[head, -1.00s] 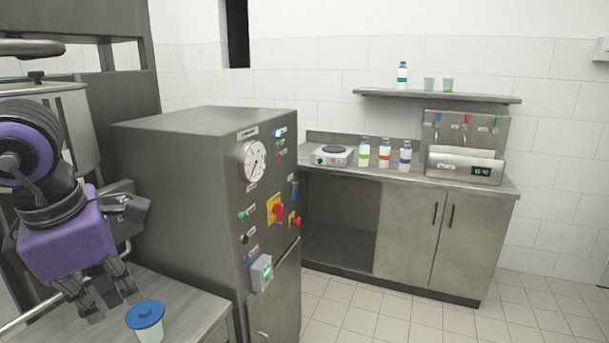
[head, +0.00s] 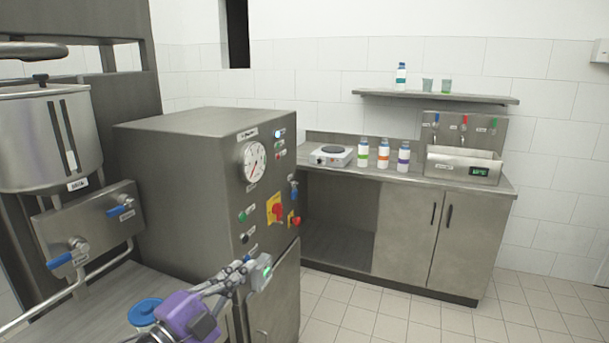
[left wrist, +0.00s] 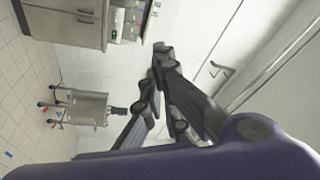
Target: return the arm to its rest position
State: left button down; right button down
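My left gripper (head: 250,268) shows at the bottom centre of the head view, with its purple body (head: 185,312) low and its fingers pointing up and to the right. The fingertips overlap the small grey box with a green light (head: 264,270) on the machine front; I cannot tell if they touch it. In the left wrist view the fingers (left wrist: 160,62) come together at their tips with nothing visible between them. A cup with a blue lid (head: 143,309) stands on the left counter, partly hidden behind the purple body. My right gripper is not in view.
The steel machine with a gauge (head: 252,163) stands close beside my left arm. A steel pot (head: 48,138) and blue-handled valves are at the left. A back counter (head: 405,180) holds a hot plate (head: 331,155) and bottles. The tiled floor (head: 375,313) at the right is clear.

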pick_arm(q)
jog(key=s+a+f+n+g+y, duration=0.1)
jog(key=s+a+f+n+y, duration=0.2)
jog(key=f, duration=0.5)
jog(key=s+a+f+n+y, duration=0.1)
jog(key=s+f+n+y, duration=0.15)
jog(key=f+n, duration=0.4)
jog(key=s+a+f+n+g+y, duration=0.1)
jog(key=s+a+f+n+y, duration=0.2)
jog(key=f, duration=0.7)
jog(key=s+f+n+g+y, duration=0.1)
jog(key=s+f+n+g, duration=0.1)
jog(key=s+f, duration=0.6)
jog(key=s+f+n+g+y, duration=0.1)
jog(key=s+f+n+g, duration=0.2)
jog(key=s+f, duration=0.6)
jog(key=s+n, duration=0.1)
jog(key=s, duration=0.7)
jog(key=shift+s+d+f+g+p, duration=0.2)
jog(key=shift+s+f+g+p, duration=0.1)
jog(key=shift+s+p, duration=0.1)
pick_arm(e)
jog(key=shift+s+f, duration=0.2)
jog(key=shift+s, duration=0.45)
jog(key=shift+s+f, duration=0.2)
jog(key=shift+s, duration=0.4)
pick_arm(q)
jog(key=shift+r+n+y, duration=0.1)
jog(key=shift+n+y, duration=0.15)
